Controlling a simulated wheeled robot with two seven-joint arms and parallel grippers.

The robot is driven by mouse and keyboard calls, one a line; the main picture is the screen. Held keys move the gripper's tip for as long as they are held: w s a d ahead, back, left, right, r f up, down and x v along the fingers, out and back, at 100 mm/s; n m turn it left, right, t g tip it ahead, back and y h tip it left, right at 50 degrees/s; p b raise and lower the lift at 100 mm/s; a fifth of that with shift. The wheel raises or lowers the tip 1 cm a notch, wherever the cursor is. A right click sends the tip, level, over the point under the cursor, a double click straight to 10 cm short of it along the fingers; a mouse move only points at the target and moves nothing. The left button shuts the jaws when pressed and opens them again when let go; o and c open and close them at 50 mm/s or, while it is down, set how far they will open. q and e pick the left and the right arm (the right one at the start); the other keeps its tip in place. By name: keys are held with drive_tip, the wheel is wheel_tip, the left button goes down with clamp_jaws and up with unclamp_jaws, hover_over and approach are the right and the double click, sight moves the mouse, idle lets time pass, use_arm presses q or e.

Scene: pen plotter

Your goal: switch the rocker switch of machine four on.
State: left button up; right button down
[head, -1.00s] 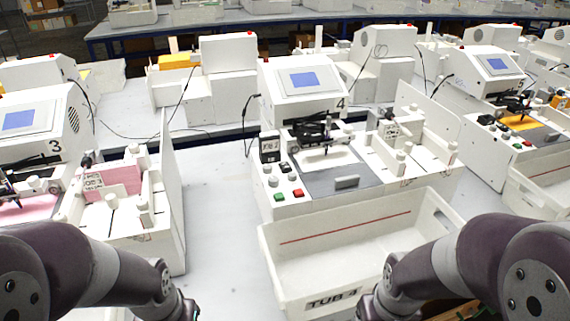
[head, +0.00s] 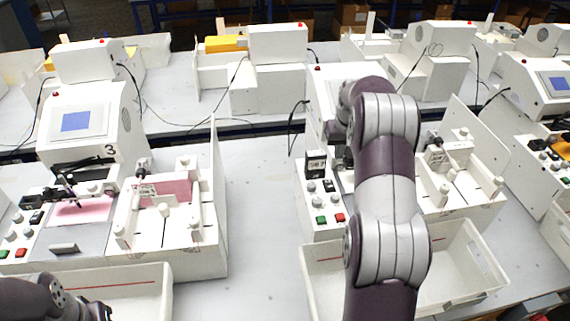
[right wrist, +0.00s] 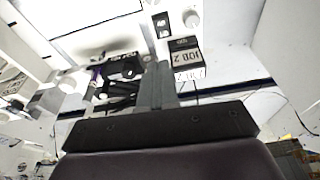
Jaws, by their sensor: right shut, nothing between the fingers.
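Machine four (head: 335,80) stands in the middle of the head view, its front largely hidden behind my right arm. Its black rocker switch (head: 328,186) sits on the panel left of my arm, among white knobs, above a green button (head: 321,219) and a red button (head: 340,217). The switch also shows near the top of the right wrist view (right wrist: 162,25); its on or off position is too small to tell. My right gripper (right wrist: 160,70) is shut and empty above the machine, apart from the switch in that picture. My left gripper is out of view.
A black label box reading JOB 2 (right wrist: 185,58) stands beside the switch, close to my fingers in the picture. The dark pen carriage (right wrist: 120,78) lies on the other side. Machine three (head: 80,120) stands at left. White table (head: 262,190) is clear between the machines.

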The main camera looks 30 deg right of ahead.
sight(330, 186)
drive_tip(key=shift+n, duration=0.3)
drive_tip(key=p+x, duration=0.2)
drive_tip(key=x, duration=0.2)
drive_tip(key=p+x, duration=0.2)
drive_tip(key=x, duration=0.2)
drive_tip(key=s+a+p+x, duration=0.1)
drive_tip(key=p+x, duration=0.1)
drive_tip(key=x, duration=0.2)
drive_tip(key=shift+f, duration=0.5)
